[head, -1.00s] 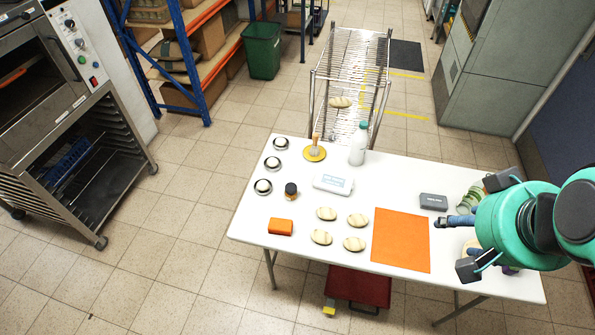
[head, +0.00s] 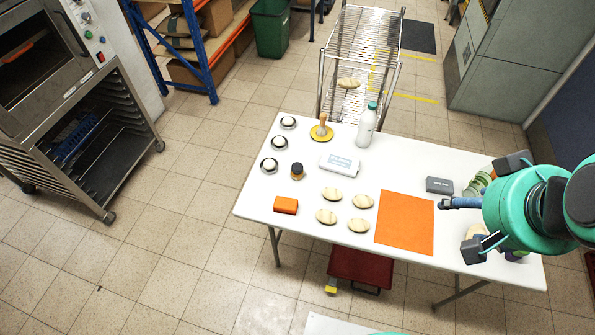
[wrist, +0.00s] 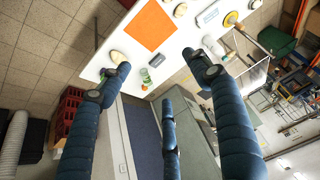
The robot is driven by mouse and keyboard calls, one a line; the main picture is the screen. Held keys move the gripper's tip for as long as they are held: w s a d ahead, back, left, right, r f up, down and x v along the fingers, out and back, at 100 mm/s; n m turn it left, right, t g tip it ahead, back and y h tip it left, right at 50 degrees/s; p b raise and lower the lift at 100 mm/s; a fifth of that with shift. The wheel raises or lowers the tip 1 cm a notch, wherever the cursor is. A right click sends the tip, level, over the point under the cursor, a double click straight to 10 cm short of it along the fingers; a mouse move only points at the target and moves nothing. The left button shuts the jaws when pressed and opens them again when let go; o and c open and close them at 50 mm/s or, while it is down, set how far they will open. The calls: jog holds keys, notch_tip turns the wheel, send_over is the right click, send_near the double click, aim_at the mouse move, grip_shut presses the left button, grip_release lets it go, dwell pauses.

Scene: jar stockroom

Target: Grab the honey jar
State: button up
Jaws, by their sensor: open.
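The likely honey jar (head: 297,171) is a small jar with a black lid and amber sides. It stands upright on the left part of the white table (head: 262,207). My gripper (head: 462,222) is over the right end of the table, far from the jar, with its fingers spread and nothing held. The wrist view also shows my gripper (wrist: 150,80) with its blue fingers wide apart. I cannot make out the jar in that view.
Close to the jar are round metal dishes (head: 270,165), an orange block (head: 286,205) and a white case (head: 339,165). Bread-like pieces (head: 327,216), an orange mat (head: 404,222) and a dark grey box (head: 439,185) lie between it and my gripper. A white bottle (head: 366,128) stands behind.

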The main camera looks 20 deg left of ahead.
jog(key=w+a+r+n+g+p, duration=0.1)
jog(key=w+a, duration=0.3)
jog(key=w, duration=0.4)
jog(key=w+a+g+p, duration=0.1)
jog(key=w+a, duration=0.3)
jog(key=w, duration=0.5)
jog(key=w+a+f+g+p, duration=0.1)
jog(key=w+a+f, duration=0.2)
jog(key=w+a, duration=0.25)
jog(key=w+a+f+p, duration=0.1)
jog(key=w+a+f, duration=0.25)
jog(key=w, duration=0.25)
jog(key=w+a+f+n+g+p, duration=0.1)
jog(key=w+a+f, duration=0.3)
jog(key=a+f, duration=0.2)
jog(key=w+a+f+n, duration=0.1)
jog(key=w+a+f, duration=0.3)
jog(key=a+f, duration=0.2)
jog(key=a+f+p, duration=0.1)
jog(key=a+f, duration=0.5)
jog(key=f, duration=0.3)
jog(key=w+a+f+g+p, duration=0.1)
jog(key=a+f, duration=0.6)
jog(key=f, duration=0.3)
jog(key=shift+f+n+g, duration=0.2)
jog(key=shift+n+g, duration=0.1)
